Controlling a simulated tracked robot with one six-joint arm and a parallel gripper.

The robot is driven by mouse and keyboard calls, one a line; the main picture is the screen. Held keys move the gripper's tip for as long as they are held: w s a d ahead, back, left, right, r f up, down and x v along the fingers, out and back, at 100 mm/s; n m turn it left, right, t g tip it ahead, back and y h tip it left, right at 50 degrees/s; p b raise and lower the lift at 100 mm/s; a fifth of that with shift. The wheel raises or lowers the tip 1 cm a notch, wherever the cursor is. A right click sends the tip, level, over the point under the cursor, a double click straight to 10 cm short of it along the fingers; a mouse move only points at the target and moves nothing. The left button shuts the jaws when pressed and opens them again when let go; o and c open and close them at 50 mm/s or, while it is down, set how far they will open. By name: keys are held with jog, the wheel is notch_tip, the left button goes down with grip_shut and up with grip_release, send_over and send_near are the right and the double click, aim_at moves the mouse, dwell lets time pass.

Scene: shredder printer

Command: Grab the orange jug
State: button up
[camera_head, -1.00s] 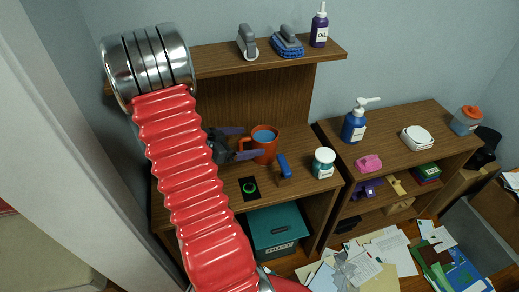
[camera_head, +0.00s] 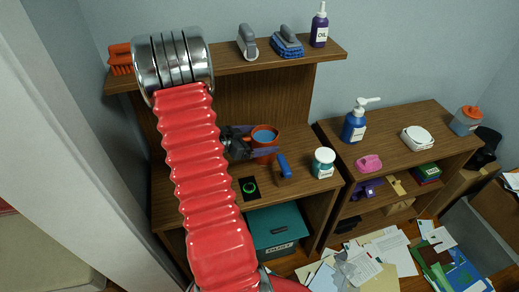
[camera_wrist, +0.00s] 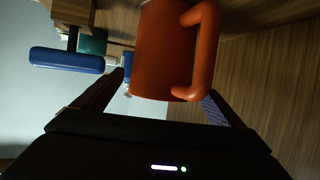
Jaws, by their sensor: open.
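The orange jug (camera_head: 266,140) stands on the wooden desk in the head view, with something blue inside its mouth. In the wrist view the orange jug (camera_wrist: 164,52) fills the upper middle, its handle on the right side. My gripper (camera_head: 266,153) is open at the jug in the head view, with its purple-grey fingers reaching to it. In the wrist view the fingers of my gripper (camera_wrist: 160,95) are spread to the left and right, with the lower part of the jug between them. I cannot tell whether either finger touches it.
A blue-handled tool (camera_head: 284,168) and a white-and-teal jar (camera_head: 323,163) stand right of the jug. A shelf (camera_head: 230,63) with brushes and an oil bottle (camera_head: 319,27) is above. A lower cabinet (camera_head: 400,150) stands to the right. Papers lie scattered on the floor.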

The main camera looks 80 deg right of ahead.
jog(key=shift+s+d, duration=0.15)
dwell(0.4)
jog(key=c, duration=2.2)
jog(key=shift+o, duration=0.2)
jog(key=shift+r, duration=0.25)
jog(key=w+a+r, duration=0.1)
jog(key=w+a, duration=0.1)
jog(key=a, duration=0.8)
jog(key=w+a+r, duration=0.1)
jog(key=w+a, duration=0.2)
jog(key=a, duration=0.7)
jog(key=w+a+r, duration=0.1)
jog(key=w+a, duration=0.1)
jog(key=a, duration=0.9)
jog(key=shift+w, duration=0.35)
dwell(0.6)
dwell(0.8)
